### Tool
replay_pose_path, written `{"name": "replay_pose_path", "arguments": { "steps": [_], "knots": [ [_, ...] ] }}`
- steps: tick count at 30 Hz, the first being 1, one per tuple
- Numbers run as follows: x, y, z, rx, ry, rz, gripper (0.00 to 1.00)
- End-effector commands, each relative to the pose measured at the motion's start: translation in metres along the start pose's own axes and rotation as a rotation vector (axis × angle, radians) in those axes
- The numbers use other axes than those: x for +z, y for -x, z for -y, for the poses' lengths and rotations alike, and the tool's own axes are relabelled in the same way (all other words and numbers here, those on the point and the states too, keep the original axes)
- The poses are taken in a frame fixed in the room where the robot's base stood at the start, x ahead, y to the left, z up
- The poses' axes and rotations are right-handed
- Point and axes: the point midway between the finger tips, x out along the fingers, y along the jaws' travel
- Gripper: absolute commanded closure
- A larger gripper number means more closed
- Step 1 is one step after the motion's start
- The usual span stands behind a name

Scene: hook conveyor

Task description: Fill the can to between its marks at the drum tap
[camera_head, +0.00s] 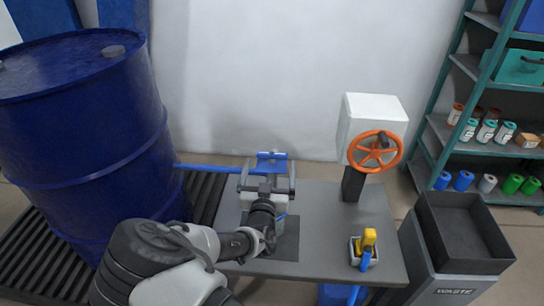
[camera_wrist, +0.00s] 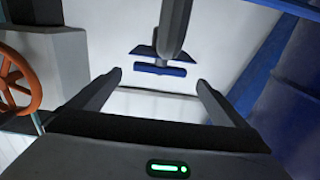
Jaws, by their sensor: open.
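The dark blue drum (camera_head: 80,130) stands upright at the left. A blue pipe (camera_head: 212,168) runs right from it towards the tap (camera_head: 272,155), which has a blue crossbar. The tap also shows in the wrist view (camera_wrist: 162,69), with its dark stem above. My gripper (camera_head: 268,170) is open, its fingers either side of and just short of the tap's crossbar. In the wrist view its fingers (camera_wrist: 158,79) stand wide apart with the tap beyond them. A pale band shows between the fingers; I cannot tell what it is. I cannot make out the can or its marks.
The grey table (camera_head: 325,215) carries a white box (camera_head: 375,115) with an orange handwheel (camera_head: 375,150) and a small yellow-and-blue tool (camera_head: 368,242). A waste bin (camera_head: 450,270) stands right of the table. Shelves (camera_head: 470,65) with cans are behind it.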

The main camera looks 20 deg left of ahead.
Motion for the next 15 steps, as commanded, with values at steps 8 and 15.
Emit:
{"name": "replay_pose_path", "arguments": {
  "steps": [8,15],
  "knots": [
    [0.001,-0.051,-0.001,0.001,0.001,-0.001,0.03],
    [0.000,-0.067,0.000,0.000,0.001,0.000,0.03]
  ]
}}
